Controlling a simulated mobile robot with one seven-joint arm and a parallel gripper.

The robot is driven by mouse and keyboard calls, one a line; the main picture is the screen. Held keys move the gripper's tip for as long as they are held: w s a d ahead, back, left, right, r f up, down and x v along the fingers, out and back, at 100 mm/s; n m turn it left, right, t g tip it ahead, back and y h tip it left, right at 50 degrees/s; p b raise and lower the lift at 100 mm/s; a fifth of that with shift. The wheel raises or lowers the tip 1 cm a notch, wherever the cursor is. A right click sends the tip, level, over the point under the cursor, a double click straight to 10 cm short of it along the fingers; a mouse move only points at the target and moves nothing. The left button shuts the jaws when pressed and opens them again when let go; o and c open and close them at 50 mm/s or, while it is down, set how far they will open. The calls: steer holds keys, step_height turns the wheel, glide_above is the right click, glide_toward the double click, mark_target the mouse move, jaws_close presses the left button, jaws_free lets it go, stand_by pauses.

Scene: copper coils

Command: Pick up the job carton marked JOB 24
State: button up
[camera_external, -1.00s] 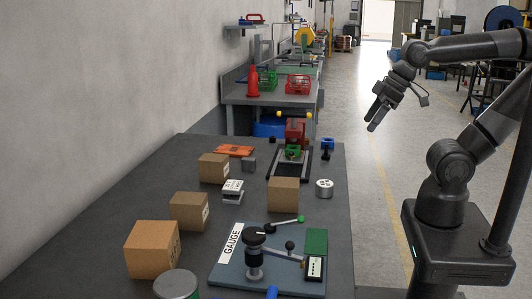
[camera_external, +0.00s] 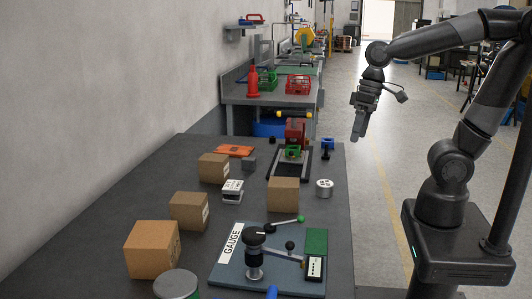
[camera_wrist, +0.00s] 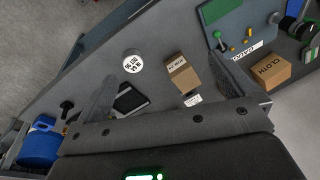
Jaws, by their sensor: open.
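Several brown cartons stand on the dark table in the outside view: one at the middle right (camera_external: 283,194), one at the back left (camera_external: 213,167), one at the middle left (camera_external: 189,211) and one at the front left (camera_external: 152,249). None of their labels can be read there. My gripper (camera_external: 357,137) is open and empty, pointing down, above and right of the table's right edge, apart from all cartons.
A gauge board (camera_external: 232,240) with a lever fixture lies at the front. A white round container (camera_external: 324,189), a white printed block (camera_external: 233,189), an orange packet (camera_external: 234,150) and a red-green fixture (camera_external: 294,135) stand around the cartons. The aisle right of the table is clear.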

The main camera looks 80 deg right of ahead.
steer(key=w+f+m+g+y, duration=0.1)
steer(key=w+f+m+y, duration=0.2)
steer(key=w+m+y, duration=0.1)
steer(key=w+f+m+g+y, duration=0.1)
steer(key=w+f+m+y, duration=0.3)
steer(key=w, duration=0.5)
steer(key=w+f+m+g+y, duration=0.1)
steer(key=w+f+m+y, duration=0.2)
steer(key=w+m+y, duration=0.2)
steer(key=shift+w+d+f+m+y, duration=0.15)
steer(key=shift+w+y, duration=0.35)
steer(key=shift+y, duration=0.15)
steer(key=shift+w+d+f+m+y, duration=0.1)
steer(key=shift+w+d+m+y, duration=0.05)
steer(key=shift+w+y, duration=0.45)
steer(key=shift+w+d+f+m+y, duration=0.2)
steer(key=shift+d+f+m+y, duration=0.05)
steer(key=shift+m+y, duration=0.1)
glide_toward(283, 190)
steer(key=a, duration=0.3)
steer(key=shift+s+a+f, duration=0.1)
steer(key=shift+a+f, duration=0.05)
steer(key=shift+a, duration=0.1)
steer(key=a, duration=0.5)
steer(key=shift+s, duration=0.15)
steer(key=shift+c, duration=0.3)
steer(key=c, duration=1)
